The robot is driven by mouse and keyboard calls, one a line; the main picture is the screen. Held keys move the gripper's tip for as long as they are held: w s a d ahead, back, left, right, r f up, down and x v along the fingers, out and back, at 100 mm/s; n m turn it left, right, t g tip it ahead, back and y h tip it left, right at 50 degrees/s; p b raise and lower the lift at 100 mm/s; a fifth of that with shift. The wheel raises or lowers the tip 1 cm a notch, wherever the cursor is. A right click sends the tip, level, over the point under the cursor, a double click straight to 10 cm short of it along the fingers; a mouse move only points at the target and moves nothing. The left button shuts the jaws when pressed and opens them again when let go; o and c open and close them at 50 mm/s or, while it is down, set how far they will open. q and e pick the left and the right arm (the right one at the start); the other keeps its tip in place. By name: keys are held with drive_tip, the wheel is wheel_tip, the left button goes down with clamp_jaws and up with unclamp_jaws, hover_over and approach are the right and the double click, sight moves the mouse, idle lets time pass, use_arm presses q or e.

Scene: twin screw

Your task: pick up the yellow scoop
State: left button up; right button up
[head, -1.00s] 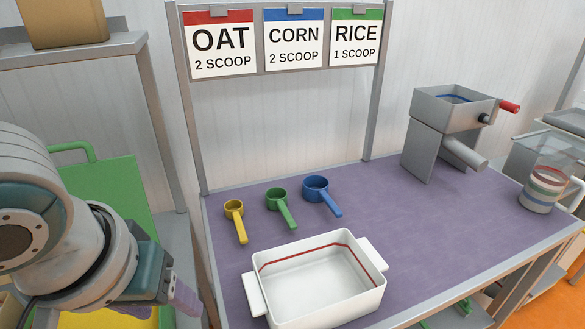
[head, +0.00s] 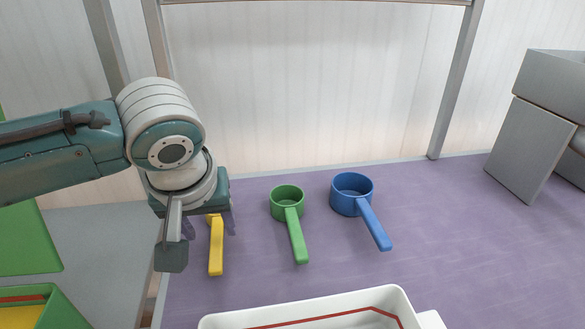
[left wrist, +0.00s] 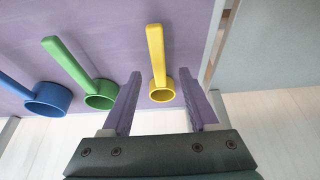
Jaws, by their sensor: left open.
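The yellow scoop (head: 216,250) lies on the purple table top at the left, its handle toward the front; its cup is hidden behind my left gripper in the head view. In the left wrist view the whole yellow scoop (left wrist: 157,65) shows, with its cup between the two fingers. My left gripper (head: 207,222) is open above the scoop's cup end. Its purple fingers also show in the left wrist view (left wrist: 160,100), one on each side of the cup, with gaps and no visible contact. My right gripper is not in view.
A green scoop (head: 289,215) and a blue scoop (head: 355,200) lie to the right of the yellow one. A white tray (head: 400,302) stands at the front. A grey machine (head: 535,145) is at the right. Purple table is free between the blue scoop and the machine.

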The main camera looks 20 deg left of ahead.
sight(216, 240)
use_arm(q)
drive_tip(key=shift+b+x, duration=0.7)
drive_tip(key=shift+x, duration=1.6)
drive_tip(key=shift+f, duration=0.25)
clamp_jaws()
